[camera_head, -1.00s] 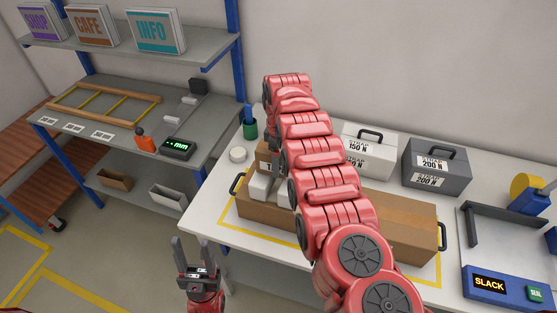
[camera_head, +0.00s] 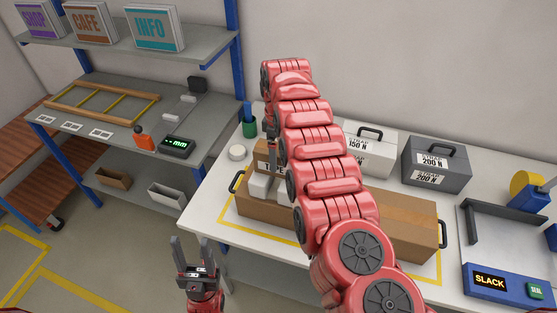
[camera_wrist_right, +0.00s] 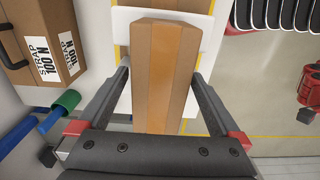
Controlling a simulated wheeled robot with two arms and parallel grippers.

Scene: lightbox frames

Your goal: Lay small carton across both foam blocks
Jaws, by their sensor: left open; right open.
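A brown carton (camera_wrist_right: 165,60) lies lengthwise below my right gripper (camera_wrist_right: 164,75) in the right wrist view. The gripper is open, its fingers on either side of the carton with gaps to both. White foam (camera_wrist_right: 125,28) shows on both sides of the carton near its far end. In the head view two white foam blocks (camera_head: 260,186) stand at the left part of a long brown box (camera_head: 410,222); my right arm partly covers them. How the carton's near end is borne is hidden. My left gripper (camera_head: 192,246) is open and empty, low in front of the table.
White (camera_head: 370,152) and grey (camera_head: 436,164) strap cases stand at the back. A sealing device (camera_head: 508,284) is at the right. A shelf (camera_head: 105,125) stands left.

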